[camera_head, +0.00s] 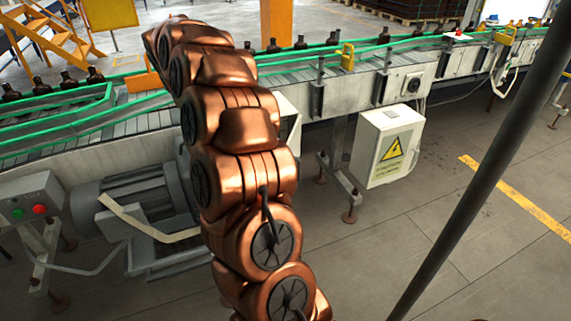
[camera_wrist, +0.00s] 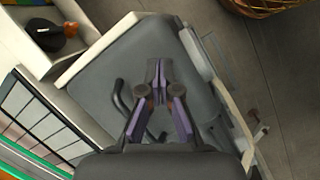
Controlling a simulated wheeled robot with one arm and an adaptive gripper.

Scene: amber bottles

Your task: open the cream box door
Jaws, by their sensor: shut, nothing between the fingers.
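A cream box (camera_head: 387,148) with a yellow warning triangle hangs under the conveyor in the head view. Its front face looks flat and shut. Part of another cream casing (camera_head: 290,112) shows just right of my copper arm, which hides the rest. My gripper (camera_wrist: 157,68) is shut and empty in the wrist view, its tips together over a grey panel (camera_wrist: 95,85) with a cream edge. A bent black handle (camera_wrist: 119,98) shows beside the left finger. I cannot tell whether the fingers touch the panel, or which box it belongs to. The arm hides my gripper in the head view.
The conveyor (camera_head: 150,117) with green rails and amber bottles runs across behind the arm. A grey motor (camera_head: 125,205) and a button box (camera_head: 30,200) stand at left. A dark pole (camera_head: 480,185) crosses the right side.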

